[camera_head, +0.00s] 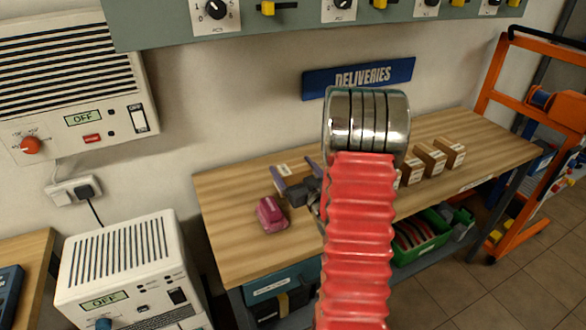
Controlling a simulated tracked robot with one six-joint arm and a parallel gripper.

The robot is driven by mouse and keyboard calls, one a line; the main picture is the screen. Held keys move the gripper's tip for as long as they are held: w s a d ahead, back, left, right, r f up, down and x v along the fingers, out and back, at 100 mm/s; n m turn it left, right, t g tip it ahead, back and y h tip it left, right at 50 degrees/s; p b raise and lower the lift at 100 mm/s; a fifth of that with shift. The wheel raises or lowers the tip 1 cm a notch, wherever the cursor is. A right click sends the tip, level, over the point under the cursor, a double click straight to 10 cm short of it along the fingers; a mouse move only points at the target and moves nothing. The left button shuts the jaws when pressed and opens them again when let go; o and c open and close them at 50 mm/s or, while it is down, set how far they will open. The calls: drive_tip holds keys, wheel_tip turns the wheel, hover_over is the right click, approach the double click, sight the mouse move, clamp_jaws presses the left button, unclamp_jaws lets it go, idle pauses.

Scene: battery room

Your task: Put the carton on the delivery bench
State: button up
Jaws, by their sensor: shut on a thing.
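The delivery bench (235,200) is a wooden-topped bench under a blue DELIVERIES sign (358,77). My gripper (294,173) is over the left part of the bench top, its two purple fingers apart and shut on a small brown carton (293,169) with a white label. The carton's colour blends with the wood, and the fingers hide part of it. I cannot tell whether the carton touches the bench. My red ribbed arm sleeve and shiny metal joint cover the middle of the view, hiding part of the bench.
A magenta object (271,213) lies on the bench close to my gripper. Several brown cartons (431,159) stand in a row farther right. A green crate (425,238) is on the shelf below. An orange frame (500,120) stands at the right. Bench top is clear at far left.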

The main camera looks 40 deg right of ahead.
drive_tip(key=shift+f, duration=0.15)
drive_tip(key=o, duration=1.3)
drive_tip(key=shift+f, duration=0.2)
drive_tip(key=shift+o, duration=0.2)
drive_tip(key=shift+r, duration=0.1)
drive_tip(key=shift+r, duration=0.6)
drive_tip(key=v, duration=1.2)
drive_tip(key=shift+r, duration=0.15)
